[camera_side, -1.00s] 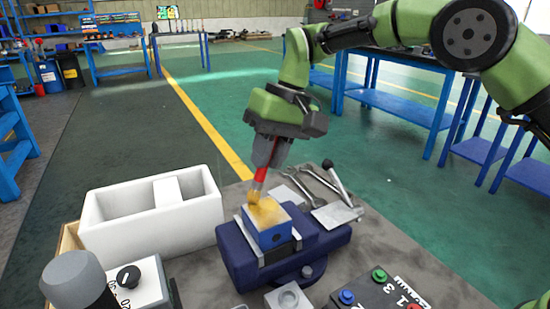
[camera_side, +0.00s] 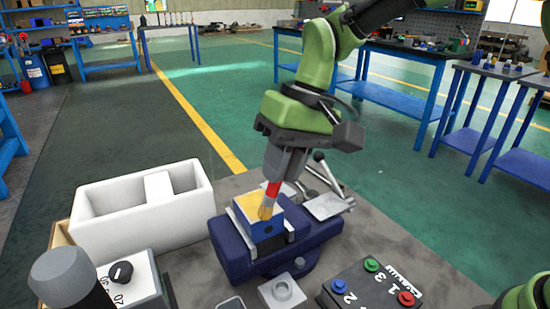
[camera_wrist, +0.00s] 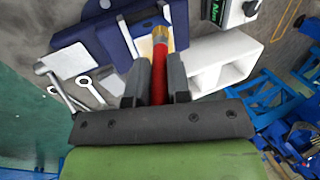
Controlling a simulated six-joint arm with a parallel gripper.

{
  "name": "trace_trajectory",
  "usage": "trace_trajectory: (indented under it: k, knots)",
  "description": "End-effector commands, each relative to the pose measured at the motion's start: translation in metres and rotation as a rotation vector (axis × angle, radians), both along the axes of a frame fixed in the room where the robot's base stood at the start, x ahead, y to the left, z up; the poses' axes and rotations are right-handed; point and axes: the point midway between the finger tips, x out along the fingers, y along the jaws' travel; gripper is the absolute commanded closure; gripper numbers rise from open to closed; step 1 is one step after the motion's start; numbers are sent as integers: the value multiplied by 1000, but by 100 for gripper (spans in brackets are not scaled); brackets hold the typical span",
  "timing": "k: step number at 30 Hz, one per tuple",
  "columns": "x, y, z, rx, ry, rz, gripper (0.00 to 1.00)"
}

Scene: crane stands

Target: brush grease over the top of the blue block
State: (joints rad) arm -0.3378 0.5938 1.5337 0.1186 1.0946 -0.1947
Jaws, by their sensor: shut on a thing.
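The blue block (camera_side: 268,232) is clamped in a dark blue vise (camera_side: 229,250) in the side view. Its top shows a yellowish layer (camera_side: 246,203) over much of the surface. My gripper (camera_side: 277,183) is shut on a red-handled brush (camera_side: 271,190), tilted, with its bristles (camera_side: 265,211) at the block's top near the right edge.
A white two-part bin (camera_side: 140,225) stands left of the vise. A metal plate (camera_side: 326,207) and a lever (camera_side: 326,165) lie behind right. A button box (camera_side: 370,290), a small metal block (camera_side: 281,293) and a dial box (camera_side: 130,282) are in front.

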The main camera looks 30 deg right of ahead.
Motion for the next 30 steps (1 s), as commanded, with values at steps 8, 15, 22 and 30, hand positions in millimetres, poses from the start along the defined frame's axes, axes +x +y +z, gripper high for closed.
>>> trace_trajectory:
  k: [8,15,22,30]
  knots:
    - [1,0,35,1,-5,-3,100]
    - [1,0,57,1,-5,-3,100]
    - [1,0,75,0,-4,-3,100]
    - [1,0,79,0,-2,-3,100]
